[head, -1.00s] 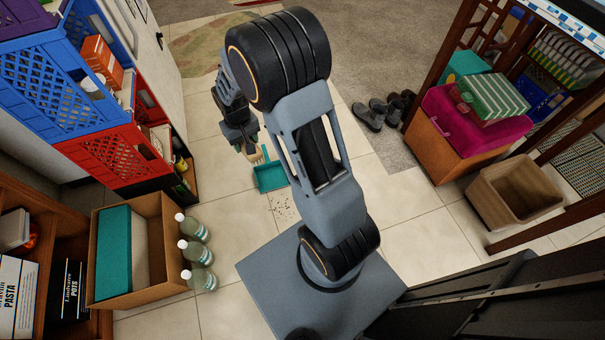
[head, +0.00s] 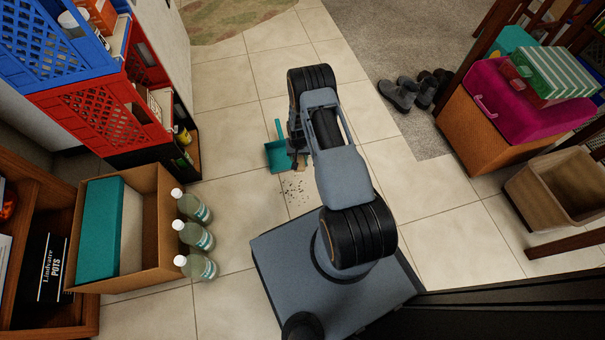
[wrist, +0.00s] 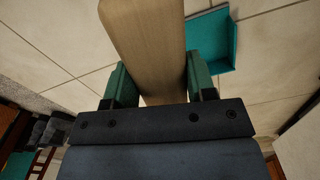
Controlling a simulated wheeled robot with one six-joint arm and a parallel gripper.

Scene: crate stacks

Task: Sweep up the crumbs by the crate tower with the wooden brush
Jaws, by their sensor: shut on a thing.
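The crumbs (head: 295,190) are a scatter of dark specks on the pale tiles, just below the teal dustpan (head: 278,157). The dustpan also shows at the upper right of the wrist view (wrist: 218,45). My gripper (head: 299,152) is low at the dustpan's right side, partly hidden by my arm. In the wrist view, its green-padded fingers (wrist: 155,80) are shut on the wooden brush (wrist: 145,40). Only a small tan part of the brush (head: 302,168) shows in the head view, above the crumbs. Its bristles are not clearly visible. The crate tower (head: 95,115), blue over red over black, stands at the left.
Several bottles (head: 192,238) stand beside a cardboard box (head: 160,235) at lower left. Shoes (head: 405,92) lie on the grey carpet. An orange box (head: 480,130) and a tan bin (head: 550,190) stand at right. Tiles around the crumbs are clear.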

